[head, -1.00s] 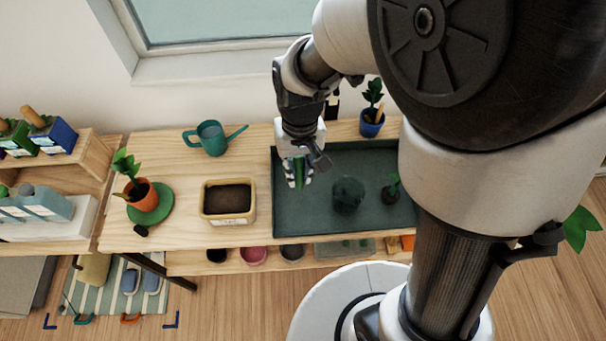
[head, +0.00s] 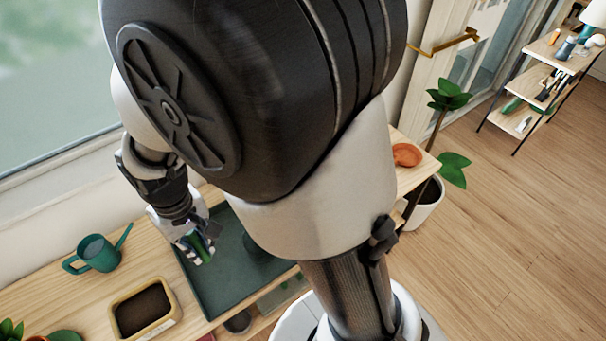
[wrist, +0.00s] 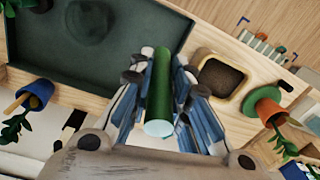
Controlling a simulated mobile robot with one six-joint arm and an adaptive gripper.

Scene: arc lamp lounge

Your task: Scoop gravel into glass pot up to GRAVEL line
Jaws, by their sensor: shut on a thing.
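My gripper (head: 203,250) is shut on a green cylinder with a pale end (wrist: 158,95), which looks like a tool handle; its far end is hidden. The gripper is above the left part of the dark green tray (head: 215,290). A dark, see-through round vessel, likely the glass pot (wrist: 92,20), stands on the tray. In the head view it (head: 262,243) is partly behind my arm. Its GRAVEL line and contents cannot be made out. No gravel is clearly recognisable. A tan tub (head: 145,310) of dark, soil-like material stands left of the tray; it also shows in the wrist view (wrist: 195,60).
A teal watering can (head: 98,254) stands on the wooden bench behind the tub. Floor (head: 500,230) at right is open.

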